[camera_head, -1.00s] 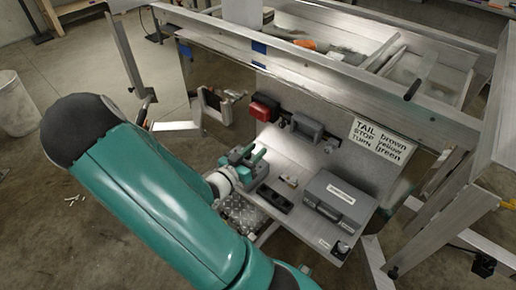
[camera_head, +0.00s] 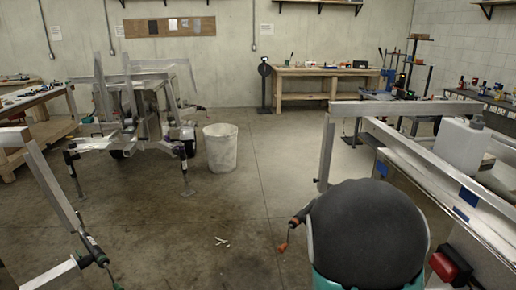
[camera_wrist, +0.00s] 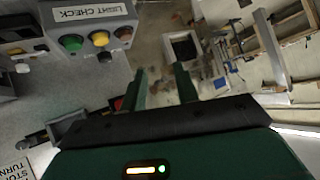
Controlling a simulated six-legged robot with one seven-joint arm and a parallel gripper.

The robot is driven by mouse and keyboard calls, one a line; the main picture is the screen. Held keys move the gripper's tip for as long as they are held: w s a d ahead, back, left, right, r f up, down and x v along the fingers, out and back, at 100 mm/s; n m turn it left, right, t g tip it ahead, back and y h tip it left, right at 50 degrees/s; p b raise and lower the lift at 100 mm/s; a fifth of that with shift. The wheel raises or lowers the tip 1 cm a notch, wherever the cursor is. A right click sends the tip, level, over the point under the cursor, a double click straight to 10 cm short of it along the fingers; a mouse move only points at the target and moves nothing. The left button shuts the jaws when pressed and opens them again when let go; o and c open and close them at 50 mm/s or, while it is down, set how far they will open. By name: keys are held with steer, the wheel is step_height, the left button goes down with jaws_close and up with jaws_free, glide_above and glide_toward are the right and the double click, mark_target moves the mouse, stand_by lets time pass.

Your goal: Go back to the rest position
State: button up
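My gripper (camera_wrist: 162,82) shows in the wrist view with its two green fingers apart and nothing between them. A grey box labelled "LIGHT CHECK" (camera_wrist: 92,13), with green, yellow and red buttons, is at the upper left of the wrist view, beyond and left of the fingers. My gripper is clear of it. In the head view only the black and teal joint of my arm shows at the lower right; the gripper is out of that view.
An aluminium trailer frame (camera_head: 430,122) with a white container (camera_head: 462,145) stands at the right. A red lamp (camera_head: 442,266) is below it. A white bin (camera_head: 221,148), another trailer (camera_head: 140,105) and a wooden workbench (camera_head: 325,72) stand farther back.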

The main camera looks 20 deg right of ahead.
steer(key=w+a+r+n+t+y, duration=0.2)
steer(key=a+r+n+y, duration=0.15)
steer(key=a+r, duration=0.4)
steer(key=w+a+r+n+t+y, duration=0.1)
steer(key=w+a+r+n+y, duration=0.25)
steer(key=a, duration=0.65)
steer(key=s+a+r+n+g+y, duration=0.1)
steer(key=s+a+r+n, duration=0.2)
steer(key=s, duration=0.5)
steer(key=s+a+r+n+g+y, duration=0.1)
steer(key=s+a+r+n, duration=0.3)
steer(key=s+r, duration=0.3)
steer(key=shift+s+a+r+n+g+y, duration=0.25)
steer(key=shift+s+a+g, duration=0.2)
steer(key=shift+s, duration=0.8)
steer(key=shift+d, duration=0.2)
